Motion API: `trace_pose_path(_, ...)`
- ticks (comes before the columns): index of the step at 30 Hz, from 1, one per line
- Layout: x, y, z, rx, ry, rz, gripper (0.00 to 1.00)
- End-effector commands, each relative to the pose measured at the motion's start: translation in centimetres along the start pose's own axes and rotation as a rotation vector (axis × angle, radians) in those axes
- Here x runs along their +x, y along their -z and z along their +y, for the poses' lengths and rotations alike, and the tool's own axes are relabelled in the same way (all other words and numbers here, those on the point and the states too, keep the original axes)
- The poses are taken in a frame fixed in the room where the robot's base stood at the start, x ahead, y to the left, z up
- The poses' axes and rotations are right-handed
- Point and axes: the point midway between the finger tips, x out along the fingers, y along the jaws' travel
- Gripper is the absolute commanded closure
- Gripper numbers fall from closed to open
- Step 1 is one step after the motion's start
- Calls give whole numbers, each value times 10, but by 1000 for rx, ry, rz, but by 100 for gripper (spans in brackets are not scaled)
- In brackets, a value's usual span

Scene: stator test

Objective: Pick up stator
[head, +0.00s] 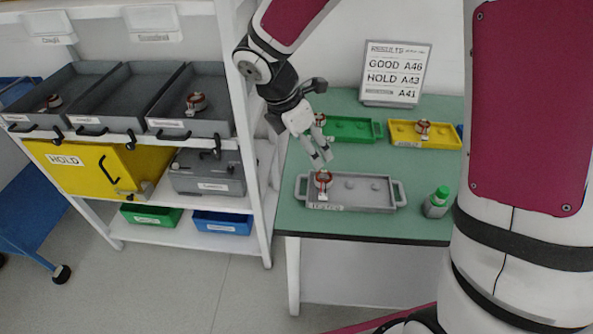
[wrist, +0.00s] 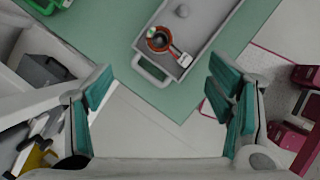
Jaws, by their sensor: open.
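A stator with a copper-coloured ring (head: 323,178) sits at the left end of the grey tray (head: 360,207) on the green table. A white tag lies beside it. In the wrist view the stator (wrist: 158,39) is near the top centre, in the grey tray (wrist: 207,45). My gripper (head: 325,159) is open and empty, above and close to the stator in the head view. In the wrist view its teal-padded fingers (wrist: 158,108) are wide apart, with the stator beyond them. Other stators sit on the green tray (head: 354,129) and the yellow tray (head: 447,136).
A green-capped bottle (head: 437,203) stands right of the grey tray. A results sign (head: 396,73) stands at the back. A white shelf (head: 262,210) with grey bins stands left of the table. Bare table (head: 285,217) shows along the front edge.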

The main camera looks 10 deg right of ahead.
Motion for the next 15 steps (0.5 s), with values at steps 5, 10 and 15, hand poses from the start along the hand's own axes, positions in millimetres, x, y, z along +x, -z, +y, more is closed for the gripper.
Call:
trace_pose_path(5,24,1,0,-8,4,1,25)
trace_pose_path(10,57,1,0,-7,5,1,25)
trace_pose_path(15,80,1,0,-5,2,1,25)
